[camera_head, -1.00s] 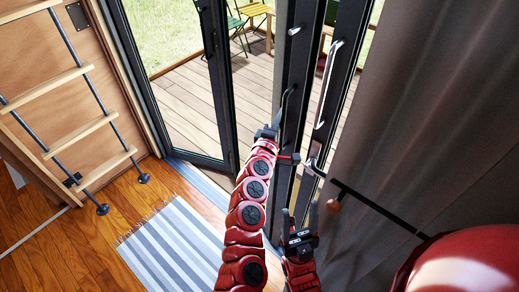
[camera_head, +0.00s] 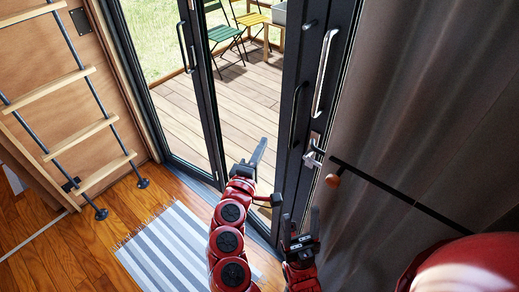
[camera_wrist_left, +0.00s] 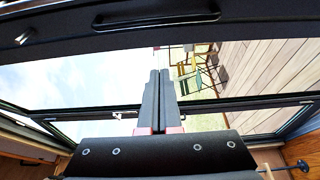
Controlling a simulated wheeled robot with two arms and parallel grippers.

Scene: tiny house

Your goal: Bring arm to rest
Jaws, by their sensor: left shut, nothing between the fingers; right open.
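My left arm rises from the bottom middle of the head view. Its gripper (camera_head: 257,160) is in front of the glass door opening, with its fingers pointing up. In the left wrist view the two dark fingers (camera_wrist_left: 158,98) lie together with nothing between them. My right gripper (camera_head: 300,228) is lower and a little to the right, its fingers apart and empty, close to the folded door panels (camera_head: 318,110).
A chrome handle (camera_head: 325,72) and a lock lever (camera_head: 313,152) stick out from the folded panels. A grey curtain (camera_head: 425,110) hangs at the right. A striped rug (camera_head: 175,250) and a ladder (camera_head: 75,138) are at the left. The deck (camera_head: 225,100) outside is open.

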